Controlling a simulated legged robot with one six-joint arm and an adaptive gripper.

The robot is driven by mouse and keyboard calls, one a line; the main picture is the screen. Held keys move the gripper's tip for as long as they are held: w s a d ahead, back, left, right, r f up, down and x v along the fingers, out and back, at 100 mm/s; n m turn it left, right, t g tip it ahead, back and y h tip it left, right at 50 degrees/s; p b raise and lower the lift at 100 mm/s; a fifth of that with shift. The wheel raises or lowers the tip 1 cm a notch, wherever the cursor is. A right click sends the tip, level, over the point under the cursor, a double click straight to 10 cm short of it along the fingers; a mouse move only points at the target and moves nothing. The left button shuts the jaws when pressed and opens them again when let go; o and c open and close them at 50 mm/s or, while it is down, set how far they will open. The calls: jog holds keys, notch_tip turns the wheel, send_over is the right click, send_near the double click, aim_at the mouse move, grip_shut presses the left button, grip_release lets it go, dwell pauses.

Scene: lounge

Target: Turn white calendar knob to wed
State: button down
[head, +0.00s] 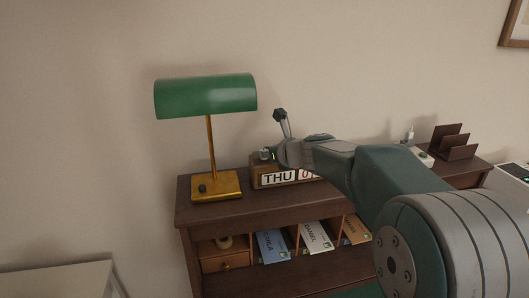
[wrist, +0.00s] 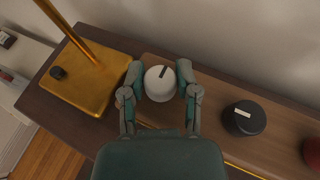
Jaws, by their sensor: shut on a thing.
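The wooden calendar (head: 286,177) stands on the desk's top shelf, and its visible day panel reads THU. The white knob (wrist: 160,82) is on the calendar's top near its left end, with a dark marker line pointing up and slightly right in the wrist view. My gripper (wrist: 160,83) is shut on the white knob from above, one finger on each side. In the head view my gripper (head: 268,154) is at the calendar's left top and hides most of the knob. The number panel is partly hidden by my arm.
A black knob (wrist: 244,118) with a pale marker and a partly seen red knob (wrist: 313,152) are further right on the calendar. A green lamp (head: 206,96) with a brass base (wrist: 88,78) stands close at left. Envelopes (head: 272,246) fill cubbies below.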

jog(key=shift+y, duration=0.3)
jog(key=shift+n+g+y, duration=1.6)
jog(key=shift+n+g, duration=0.5)
jog(key=shift+n, duration=0.3)
jog(key=shift+c, duration=1.7)
grip_release()
jog(key=shift+w, duration=0.1)
jog(key=v, duration=1.2)
